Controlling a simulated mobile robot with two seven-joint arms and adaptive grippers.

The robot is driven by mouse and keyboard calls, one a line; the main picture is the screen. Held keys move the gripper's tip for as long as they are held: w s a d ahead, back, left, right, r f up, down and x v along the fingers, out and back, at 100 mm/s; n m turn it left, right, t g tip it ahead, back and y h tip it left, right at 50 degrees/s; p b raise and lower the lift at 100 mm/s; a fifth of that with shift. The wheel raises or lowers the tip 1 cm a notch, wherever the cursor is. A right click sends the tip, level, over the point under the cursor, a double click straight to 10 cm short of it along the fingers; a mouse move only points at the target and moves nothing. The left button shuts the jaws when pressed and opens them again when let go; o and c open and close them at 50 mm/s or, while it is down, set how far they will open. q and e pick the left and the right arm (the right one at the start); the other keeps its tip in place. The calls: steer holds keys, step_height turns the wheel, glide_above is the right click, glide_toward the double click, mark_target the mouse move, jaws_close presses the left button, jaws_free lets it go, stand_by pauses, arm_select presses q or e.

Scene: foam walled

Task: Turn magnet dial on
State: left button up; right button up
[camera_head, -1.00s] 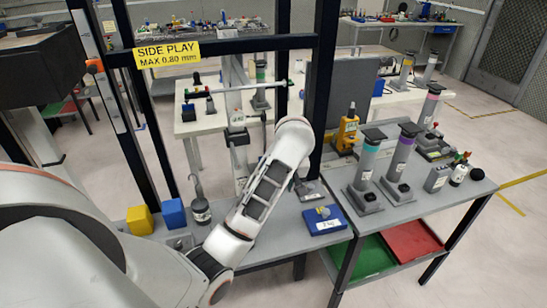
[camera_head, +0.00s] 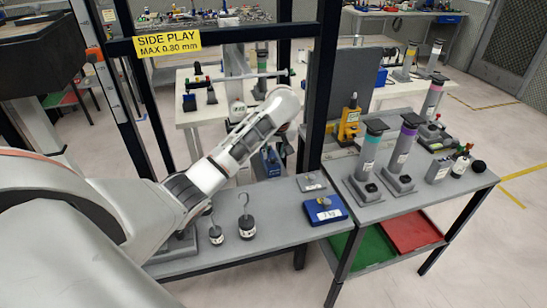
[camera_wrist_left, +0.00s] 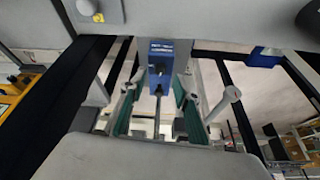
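A blue block with a dark round knob (camera_wrist_left: 159,68) is at the centre of the left wrist view, and a thin rod shows below it. I take it for the magnet dial. A blue block (camera_head: 270,161) that seems to be the same one shows past my left arm in the head view, at the table's far edge. My left gripper (camera_wrist_left: 157,95) is open, with its green-padded fingers on either side of the block's line. I cannot tell whether they touch it. In the head view my left arm hides much of this gripper. My right gripper is not in view.
Black frame posts (camera_head: 318,90) rise close beside my left arm. Hooked weights (camera_head: 246,226) and a blue weight box (camera_head: 324,210) stand on the grey table (camera_head: 284,229). Cylinder stands (camera_head: 404,150) and a yellow tool (camera_head: 349,125) are on the right table.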

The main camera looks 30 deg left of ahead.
mark_target(273, 159)
arm_select(q)
steer(key=shift+x, duration=1.75)
jaws_close()
